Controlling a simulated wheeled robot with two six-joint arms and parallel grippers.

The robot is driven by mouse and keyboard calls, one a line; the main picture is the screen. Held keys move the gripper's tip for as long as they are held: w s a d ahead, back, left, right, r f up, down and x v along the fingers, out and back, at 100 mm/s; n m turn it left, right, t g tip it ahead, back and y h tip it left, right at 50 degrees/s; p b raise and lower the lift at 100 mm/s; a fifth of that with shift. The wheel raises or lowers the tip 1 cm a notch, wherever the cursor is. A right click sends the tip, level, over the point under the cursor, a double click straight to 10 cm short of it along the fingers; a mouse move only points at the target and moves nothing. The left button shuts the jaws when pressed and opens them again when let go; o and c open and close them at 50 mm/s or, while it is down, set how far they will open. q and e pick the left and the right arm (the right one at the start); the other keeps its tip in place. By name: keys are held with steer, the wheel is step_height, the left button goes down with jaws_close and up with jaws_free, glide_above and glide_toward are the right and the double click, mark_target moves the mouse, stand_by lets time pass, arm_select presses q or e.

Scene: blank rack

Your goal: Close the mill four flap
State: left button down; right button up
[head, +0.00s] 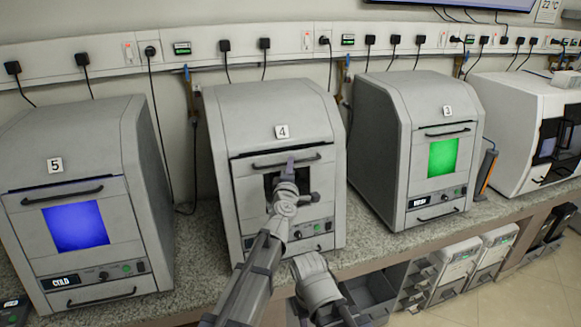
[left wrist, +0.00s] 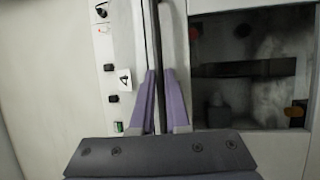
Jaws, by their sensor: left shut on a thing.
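Mill four (head: 270,112) is the grey box marked 4, in the middle of the counter. Its front flap (head: 245,192) has a dark handle bar (head: 262,165) across the top and a dark window. The flap looks shut or nearly so; I cannot tell whether a gap remains. My left gripper (head: 290,166) is at the handle. In the left wrist view its two purple fingers (left wrist: 157,105) are shut on the handle bar (left wrist: 157,45), one on each side, beside the dark window (left wrist: 250,45). My left arm hides part of the flap and lower panel.
Mill 5 (head: 70,140) with a blue window stands left, and mill 3 (head: 400,110) with a green window stands right. A white machine (head: 510,110) is farther right. Below the counter (head: 200,270) are grey bins (head: 370,290). Cords hang from the wall sockets.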

arm_select(q)
steer(key=w, duration=0.1)
steer(key=w+a, duration=0.1)
steer(key=shift+w, duration=0.4)
steer(key=c, duration=0.9)
jaws_free()
steer(key=shift+s, duration=0.1)
steer(key=s, duration=0.7)
steer(key=shift+s+a+f, duration=0.25)
steer(key=shift+s, duration=0.05)
